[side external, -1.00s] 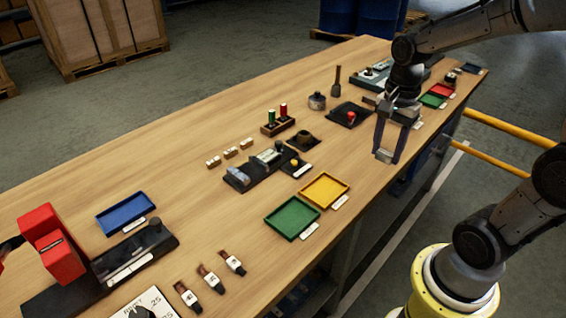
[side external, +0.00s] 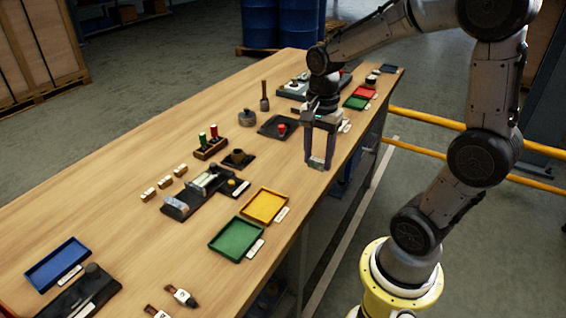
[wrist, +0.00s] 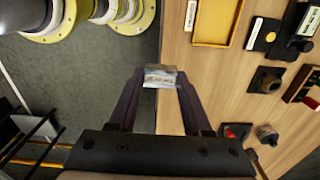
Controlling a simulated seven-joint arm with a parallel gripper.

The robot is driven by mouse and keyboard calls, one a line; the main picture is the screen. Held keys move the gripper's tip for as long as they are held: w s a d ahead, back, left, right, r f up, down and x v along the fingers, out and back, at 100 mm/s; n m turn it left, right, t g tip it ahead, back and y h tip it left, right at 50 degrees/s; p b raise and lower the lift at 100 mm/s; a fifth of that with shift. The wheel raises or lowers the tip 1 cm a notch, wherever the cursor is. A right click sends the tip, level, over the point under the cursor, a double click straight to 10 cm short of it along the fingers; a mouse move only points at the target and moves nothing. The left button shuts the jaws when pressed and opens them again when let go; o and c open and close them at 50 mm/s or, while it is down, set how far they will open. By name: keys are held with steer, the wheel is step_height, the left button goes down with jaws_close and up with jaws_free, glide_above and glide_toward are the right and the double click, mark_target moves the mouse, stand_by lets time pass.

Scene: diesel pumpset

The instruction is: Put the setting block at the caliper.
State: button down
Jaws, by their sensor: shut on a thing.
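My gripper (side external: 318,160) is above the right-hand side of the bench near its front edge. In the wrist view its fingers (wrist: 160,84) are shut on a small silvery block with printed marks (wrist: 160,77), which I take to be the setting block. In the side view only a pale sliver of the block shows between the fingertips. I cannot identify the caliper for sure. A black fixture with silvery parts (side external: 197,193), left of the gripper at mid-bench, may be it. The gripper is clear of that fixture.
A yellow tray (side external: 264,205) and green tray (side external: 236,239) lie between the fixture and the front edge. A black plate with a red knob (side external: 281,128) is just left of the gripper. A blue tray (side external: 57,264) lies far left. Bare wood runs along the back.

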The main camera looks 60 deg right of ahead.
steer(key=w+r+m, duration=0.1)
steer(key=w+r, duration=0.1)
steer(key=w, duration=0.1)
steer(key=n, duration=0.1)
glide_above(187, 200)
step_height(187, 200, down, 6)
steer(key=shift+f, duration=3.6)
steer(key=shift+f, duration=0.35)
